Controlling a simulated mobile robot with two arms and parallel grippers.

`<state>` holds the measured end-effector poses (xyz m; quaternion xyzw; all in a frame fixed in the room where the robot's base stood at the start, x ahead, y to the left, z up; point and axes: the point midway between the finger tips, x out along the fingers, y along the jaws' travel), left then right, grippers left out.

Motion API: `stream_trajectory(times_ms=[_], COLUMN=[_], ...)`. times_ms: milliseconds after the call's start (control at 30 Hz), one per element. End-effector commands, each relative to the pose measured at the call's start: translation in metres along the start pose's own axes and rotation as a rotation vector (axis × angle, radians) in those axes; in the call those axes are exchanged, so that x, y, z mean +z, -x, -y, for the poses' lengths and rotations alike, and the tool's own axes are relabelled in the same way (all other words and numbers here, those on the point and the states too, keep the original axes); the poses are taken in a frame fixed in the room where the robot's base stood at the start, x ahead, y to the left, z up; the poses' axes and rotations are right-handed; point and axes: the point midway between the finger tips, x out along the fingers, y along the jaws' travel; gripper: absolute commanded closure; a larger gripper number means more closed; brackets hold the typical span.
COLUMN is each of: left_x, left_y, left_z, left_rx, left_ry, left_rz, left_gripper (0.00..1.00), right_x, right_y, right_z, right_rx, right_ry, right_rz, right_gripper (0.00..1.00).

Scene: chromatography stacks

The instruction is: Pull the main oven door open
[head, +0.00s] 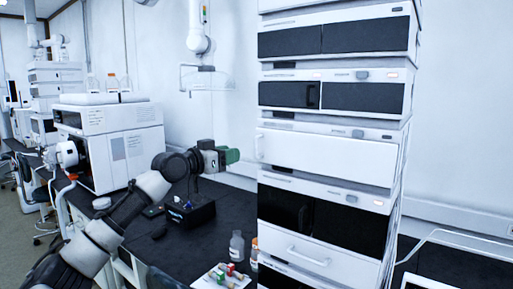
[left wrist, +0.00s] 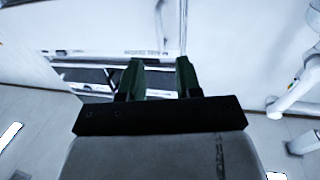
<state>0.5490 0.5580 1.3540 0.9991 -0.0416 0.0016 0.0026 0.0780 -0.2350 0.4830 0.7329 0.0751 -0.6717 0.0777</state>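The wide white door (head: 330,155) on the middle module of the tall stack looks like the main oven door. It appears shut, with a small upright handle (head: 260,146) at its left edge. My left gripper (head: 234,156), with green fingers, is just left of that handle in the head view, apart from it in the picture. In the left wrist view the two fingers (left wrist: 159,78) are spread with an empty gap between them. Pale and dark bands of a stack front (left wrist: 95,72) lie beyond them. My right gripper is not in view.
Below the door is a dark-fronted module (head: 350,229) and a white drawer with a bar handle (head: 308,256). A black box (head: 190,212), bottles (head: 237,246) and a vial tray (head: 222,278) are on the dark bench. A white instrument (head: 125,150) stands at left.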

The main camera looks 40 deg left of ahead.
Motion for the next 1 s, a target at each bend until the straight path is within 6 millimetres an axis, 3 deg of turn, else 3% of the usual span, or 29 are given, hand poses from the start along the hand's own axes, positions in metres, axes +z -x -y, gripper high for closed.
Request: stream_trajectory(times_ms=[300,600,1000], left_x=[-0.008,-0.002,0.002], left_y=[-0.048,-0.094,-0.102], left_z=[-0.002,-0.001,-0.002], left_rx=[0.003,0.001,0.001], left_ry=[0.005,0.002,-0.002], left_rz=[-0.001,0.001,0.004], left_gripper=[0.66,0.66,0.66], right_x=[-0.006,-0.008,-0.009], right_y=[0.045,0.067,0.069], right_z=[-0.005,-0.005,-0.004], right_rx=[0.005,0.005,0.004], right_ry=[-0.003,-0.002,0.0], right_rz=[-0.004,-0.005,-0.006], right_gripper=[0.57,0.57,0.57])
